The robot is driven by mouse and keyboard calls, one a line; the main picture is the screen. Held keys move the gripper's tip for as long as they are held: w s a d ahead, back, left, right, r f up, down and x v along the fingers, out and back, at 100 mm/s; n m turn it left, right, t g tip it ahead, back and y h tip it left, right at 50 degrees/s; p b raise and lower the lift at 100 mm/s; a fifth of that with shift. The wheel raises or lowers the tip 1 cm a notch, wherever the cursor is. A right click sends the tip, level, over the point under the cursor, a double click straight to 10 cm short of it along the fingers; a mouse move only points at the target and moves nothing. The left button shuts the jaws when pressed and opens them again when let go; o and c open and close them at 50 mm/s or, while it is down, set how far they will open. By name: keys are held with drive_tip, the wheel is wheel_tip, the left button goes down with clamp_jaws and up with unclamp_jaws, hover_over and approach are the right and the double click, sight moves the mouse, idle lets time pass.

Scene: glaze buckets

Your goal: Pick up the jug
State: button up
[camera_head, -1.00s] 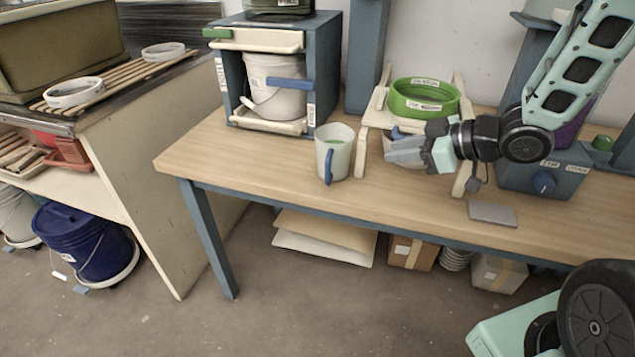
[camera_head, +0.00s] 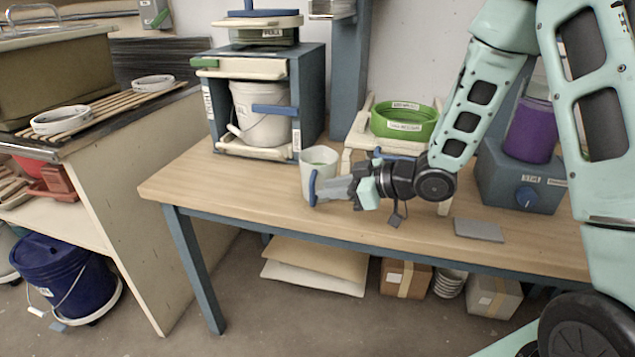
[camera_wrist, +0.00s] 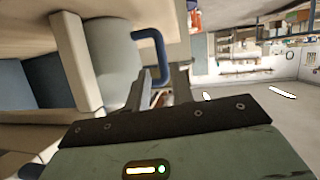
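The fingers are apart, with a gap around the handle. I cannot tell whether either finger touches it.
A small stand bearing a green ring (camera_head: 405,122) is behind my wrist. A blue cabinet (camera_head: 312,95) holding a white bucket (camera_head: 262,115) stands behind the jug to the left. A grey plate (camera_head: 479,230) lies at right. The table's left front is clear.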

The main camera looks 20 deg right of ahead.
sight(311, 202)
drive_tip(key=x, duration=0.5)
drive_tip(key=shift+a+f, duration=0.25)
drive_tip(key=shift+f, duration=0.05)
drive_tip(key=shift+c, duration=0.2)
drive_tip(key=shift+r, duration=0.1)
clamp_jaws()
